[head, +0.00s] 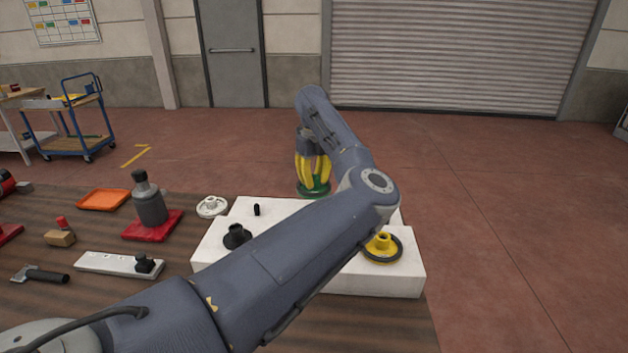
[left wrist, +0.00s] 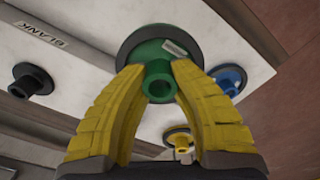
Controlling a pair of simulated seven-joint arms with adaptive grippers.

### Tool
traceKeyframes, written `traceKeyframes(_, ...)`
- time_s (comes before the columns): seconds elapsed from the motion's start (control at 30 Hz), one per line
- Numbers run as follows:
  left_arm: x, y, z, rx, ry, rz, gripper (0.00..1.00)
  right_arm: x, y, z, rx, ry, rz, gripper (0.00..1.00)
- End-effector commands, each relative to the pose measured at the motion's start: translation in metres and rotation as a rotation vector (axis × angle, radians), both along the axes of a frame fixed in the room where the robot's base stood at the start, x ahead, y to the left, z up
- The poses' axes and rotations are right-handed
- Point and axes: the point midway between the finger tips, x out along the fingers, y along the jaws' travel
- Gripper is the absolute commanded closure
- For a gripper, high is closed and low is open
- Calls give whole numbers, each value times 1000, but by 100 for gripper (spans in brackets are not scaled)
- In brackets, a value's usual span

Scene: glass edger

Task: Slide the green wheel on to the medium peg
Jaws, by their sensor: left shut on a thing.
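The green wheel (head: 316,191) is at the far edge of the white stepped block (head: 300,285) in the head view. My left gripper (head: 313,175) points down with its yellow fingers at the wheel. In the left wrist view, the gripper (left wrist: 158,72) is shut on the hub of the green wheel (left wrist: 148,50), one finger on each side. The wheel's dark rim is close to the white surface; I cannot tell whether they touch. Whatever lies under the wheel is hidden, and I cannot pick out the medium peg. My right gripper is not in view.
A yellow wheel (head: 383,247) and black flanged piece (head: 237,236) sit on the block, near a small black peg (head: 257,210). A blue wheel (left wrist: 229,79) shows in the wrist view.

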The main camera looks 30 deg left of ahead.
Motion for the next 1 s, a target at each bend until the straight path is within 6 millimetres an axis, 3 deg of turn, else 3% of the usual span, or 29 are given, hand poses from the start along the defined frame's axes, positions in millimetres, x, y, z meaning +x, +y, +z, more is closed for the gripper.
traceKeyframes(0.27,0,0,-5,3,-1,-11,100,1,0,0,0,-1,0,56)
traceKeyframes(1.0,0,0,-54,3,-1,-10,100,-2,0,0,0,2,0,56)
